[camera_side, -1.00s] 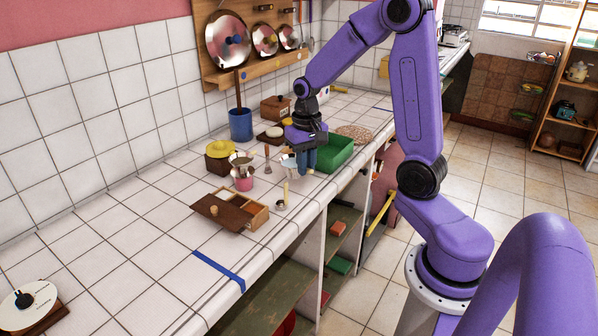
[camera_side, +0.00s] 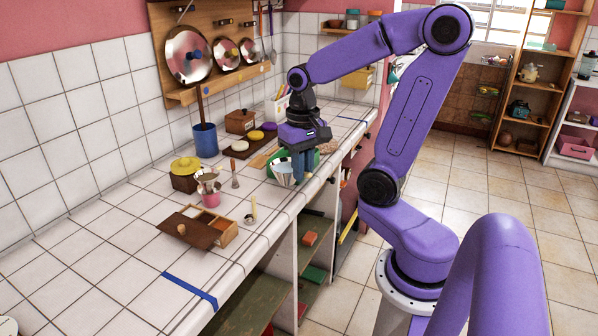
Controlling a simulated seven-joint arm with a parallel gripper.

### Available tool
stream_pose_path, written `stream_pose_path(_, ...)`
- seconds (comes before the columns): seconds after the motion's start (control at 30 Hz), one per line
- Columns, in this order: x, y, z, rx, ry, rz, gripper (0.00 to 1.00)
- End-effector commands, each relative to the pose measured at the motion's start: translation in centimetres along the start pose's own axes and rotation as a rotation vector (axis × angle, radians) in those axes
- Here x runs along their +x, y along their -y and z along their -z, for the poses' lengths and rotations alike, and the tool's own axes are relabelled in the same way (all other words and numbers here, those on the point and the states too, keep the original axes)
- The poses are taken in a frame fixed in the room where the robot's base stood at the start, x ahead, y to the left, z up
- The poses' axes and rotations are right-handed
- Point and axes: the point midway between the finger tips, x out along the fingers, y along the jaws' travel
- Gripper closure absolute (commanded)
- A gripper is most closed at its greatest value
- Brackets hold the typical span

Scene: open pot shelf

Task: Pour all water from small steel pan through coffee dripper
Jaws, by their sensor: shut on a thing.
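The small steel pan (camera_side: 283,173) is a small pale metal vessel just left of my gripper's fingers, at the front of the tiled counter. My gripper (camera_side: 304,178) points down and is shut on the pan; the grasp itself is partly hidden. I cannot tell whether the pan touches the counter, and its water cannot be made out. The coffee dripper (camera_side: 207,183) is a pale metal cone over a pink cup (camera_side: 211,200), left of the pan and apart from it.
A brown wooden box (camera_side: 199,229) with a compartment lies in front of the dripper. A yellow-topped pot (camera_side: 185,174) and blue container (camera_side: 205,140) stand behind it. The counter's left part (camera_side: 85,250) is clear.

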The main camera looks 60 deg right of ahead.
Motion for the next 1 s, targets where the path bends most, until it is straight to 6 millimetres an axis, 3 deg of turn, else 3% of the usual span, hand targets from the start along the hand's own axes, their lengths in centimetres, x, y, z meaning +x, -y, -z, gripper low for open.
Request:
stream_pose_path(0.2, -4.1, 0.1, 0.1, 0.0, -0.001, 0.004, 1.0)
stream_pose_path(0.37, -5.1, 1.7, 2.5, 0.115, 0.017, 0.003, 1.0)
stream_pose_path(1.0, -9.0, 10.5, 15.5, 0.767, 0.08, 0.034, 1.0)
